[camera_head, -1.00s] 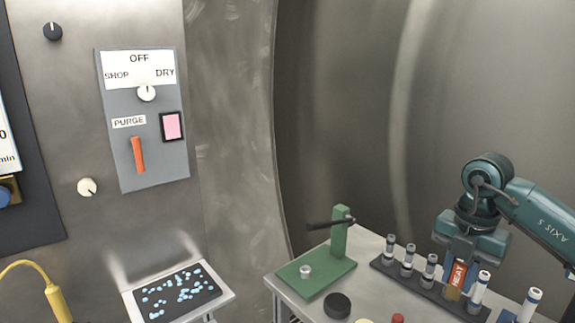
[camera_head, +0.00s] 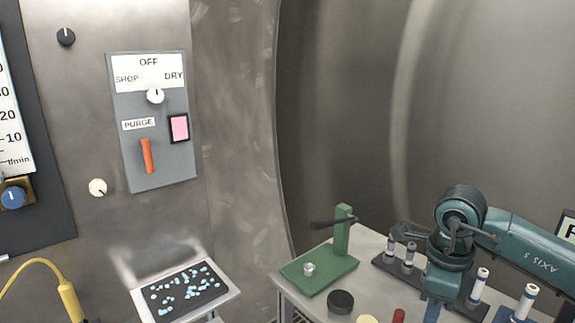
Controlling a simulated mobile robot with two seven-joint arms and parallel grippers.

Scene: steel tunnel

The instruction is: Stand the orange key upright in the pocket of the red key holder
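An orange lever-shaped piece (camera_head: 147,156) stands upright on the grey wall panel under the PURGE label. I cannot tell whether it is the orange key. A small red object (camera_head: 399,316) at the bottom edge of the bench is cut off; I cannot tell whether it is the red key holder. My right gripper (camera_head: 433,312) comes from the right and hangs over the bench, to the right of the red object. Its fingers point down and are seen side-on, so their opening and any contents are hidden. My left gripper is not in view.
A bench holds a green stand (camera_head: 341,236), a black puck (camera_head: 340,302), a yellow disc (camera_head: 367,320) and a dark rack with several tubes (camera_head: 409,256). A black tray of blue bits (camera_head: 188,288) is at lower left. A yellow hooked tool (camera_head: 70,300) stands left.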

